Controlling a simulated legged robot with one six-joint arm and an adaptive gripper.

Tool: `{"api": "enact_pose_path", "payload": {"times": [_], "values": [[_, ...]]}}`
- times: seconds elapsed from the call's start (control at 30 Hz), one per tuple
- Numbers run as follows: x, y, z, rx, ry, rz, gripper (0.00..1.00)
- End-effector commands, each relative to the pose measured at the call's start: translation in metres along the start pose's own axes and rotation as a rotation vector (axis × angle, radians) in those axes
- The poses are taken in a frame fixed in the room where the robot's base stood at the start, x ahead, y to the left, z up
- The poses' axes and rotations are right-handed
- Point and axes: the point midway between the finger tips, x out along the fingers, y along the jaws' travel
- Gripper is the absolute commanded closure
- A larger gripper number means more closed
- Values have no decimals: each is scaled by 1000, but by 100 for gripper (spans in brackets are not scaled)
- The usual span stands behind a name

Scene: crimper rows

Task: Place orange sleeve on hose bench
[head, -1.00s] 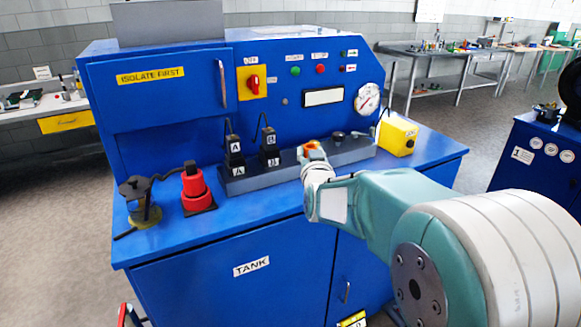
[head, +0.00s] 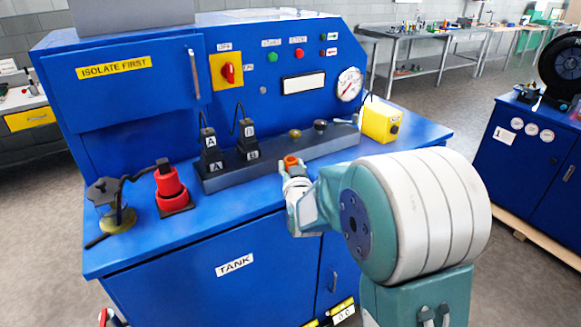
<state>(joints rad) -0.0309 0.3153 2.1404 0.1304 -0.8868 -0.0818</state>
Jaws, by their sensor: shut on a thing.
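The orange sleeve (head: 291,160) shows as a small ring at the tip of my gripper (head: 293,168). My gripper is shut on it and holds it in front of the grey manifold block, near the front edge of the blue bench. The fingers are small here, and my wrist hides part of them. A hose bench cannot be made out for certain; the blue bench (head: 190,252) in front of me bears a "TANK" label.
Black connectors marked A and B stand on the grey block (head: 222,178). A red cylinder (head: 169,186), a dark pump-like part (head: 107,203) and a yellow box (head: 379,122) stand on the bench. Another blue cabinet (head: 524,160) is at right, with floor between.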

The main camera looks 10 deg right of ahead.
Motion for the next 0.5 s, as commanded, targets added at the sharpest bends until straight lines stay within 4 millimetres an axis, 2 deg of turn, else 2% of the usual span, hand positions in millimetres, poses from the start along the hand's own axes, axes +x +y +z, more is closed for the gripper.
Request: {"api": "enact_pose_path", "payload": {"times": [0.33, 0.37, 0.4, 0.43, 0.5], "values": [[0, -1, 4, -1, 1, 0, 83], [0, -1, 5, -1, 1, 0, 46], [0, -1, 4, -1, 1, 0, 28], [0, -1, 4, -1, 1, 0, 16], [0, -1, 4, -1, 1, 0, 16]]}}
